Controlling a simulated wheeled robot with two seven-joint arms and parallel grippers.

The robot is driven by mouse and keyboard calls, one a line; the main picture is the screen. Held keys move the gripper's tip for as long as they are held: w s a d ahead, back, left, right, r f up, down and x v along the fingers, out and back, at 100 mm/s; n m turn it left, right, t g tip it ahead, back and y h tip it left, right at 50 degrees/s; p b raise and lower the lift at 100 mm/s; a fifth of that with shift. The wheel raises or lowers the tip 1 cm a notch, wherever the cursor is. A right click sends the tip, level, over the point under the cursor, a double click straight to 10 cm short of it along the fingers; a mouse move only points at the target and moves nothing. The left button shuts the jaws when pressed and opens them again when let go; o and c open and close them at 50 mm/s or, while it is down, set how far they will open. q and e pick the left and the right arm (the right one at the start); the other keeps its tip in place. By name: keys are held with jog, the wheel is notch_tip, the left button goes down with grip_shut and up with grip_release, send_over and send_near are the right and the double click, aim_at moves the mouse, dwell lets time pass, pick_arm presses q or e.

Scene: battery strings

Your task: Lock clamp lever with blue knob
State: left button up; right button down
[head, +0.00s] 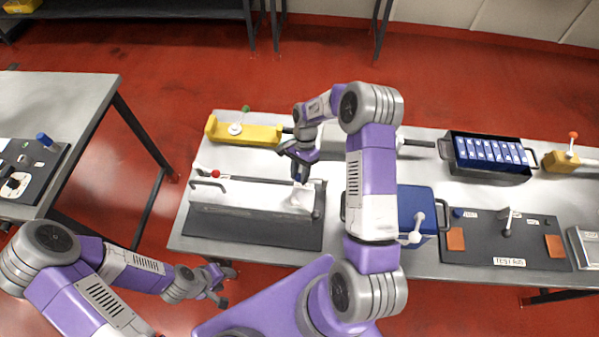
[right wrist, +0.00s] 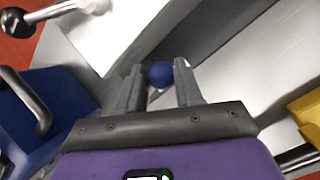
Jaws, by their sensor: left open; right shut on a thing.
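The blue knob (right wrist: 160,74) shows in the right wrist view between the two fingers of my right gripper (right wrist: 160,90), which is shut on it. In the head view my right gripper (head: 300,172) points down at the right end of a clamp fixture (head: 240,197), a long white block on a dark base; the knob is hidden there by the gripper. Most of the clamp lever is hidden too. A red knob (head: 215,174) sits at the fixture's left end. My left gripper (head: 222,285) is open and empty, in front of the bench and off its surface.
A yellow tray (head: 262,134) lies behind the fixture. A blue box (head: 407,205) with a handle stands right of my right arm. A dark crate of blue cells (head: 490,153) and a dark test board (head: 510,225) are further right. A second table (head: 60,95) is at left.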

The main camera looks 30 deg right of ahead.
jog(key=shift+w+d, duration=0.2)
jog(key=shift+d, duration=0.05)
jog(key=c, duration=0.8)
grip_release()
jog(key=shift+c, duration=0.2)
jog(key=shift+o, duration=0.5)
jog(key=shift+s+a, duration=0.1)
jog(key=v, duration=0.7)
jog(key=shift+r, duration=0.25)
